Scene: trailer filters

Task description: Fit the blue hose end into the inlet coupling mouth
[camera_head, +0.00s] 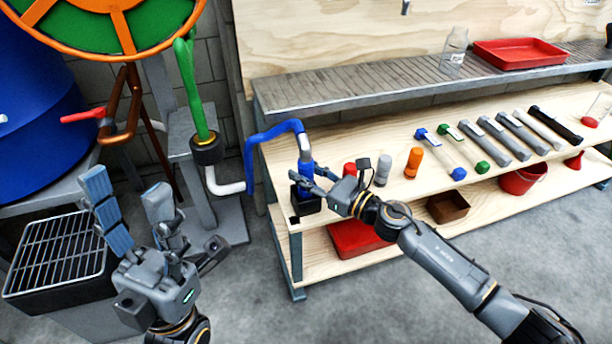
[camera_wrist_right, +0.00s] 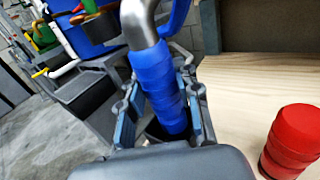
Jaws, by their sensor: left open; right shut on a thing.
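The blue hose (camera_head: 261,136) arches over the left end of the workbench and its blue end (camera_head: 306,172) points down. My right gripper (camera_head: 308,184) is shut on this end, just above a black square holder (camera_head: 306,206). In the right wrist view, the ribbed blue end (camera_wrist_right: 160,85) below a grey metal bend sits between the fingers; its lower tip is in shadow, so I cannot tell whether it is inside the holder. A black coupling (camera_head: 206,150) hangs under the green hose; I cannot tell if it is the inlet coupling. My left gripper (camera_head: 128,196) is open and empty.
Red, grey and orange (camera_head: 413,162) cylinders stand on the bench right of my right gripper, with several tubes farther right. A white elbow pipe (camera_head: 225,187) is under the coupling. A grated black box (camera_head: 58,260) is by my left gripper. Red (camera_head: 357,240) and brown containers are below.

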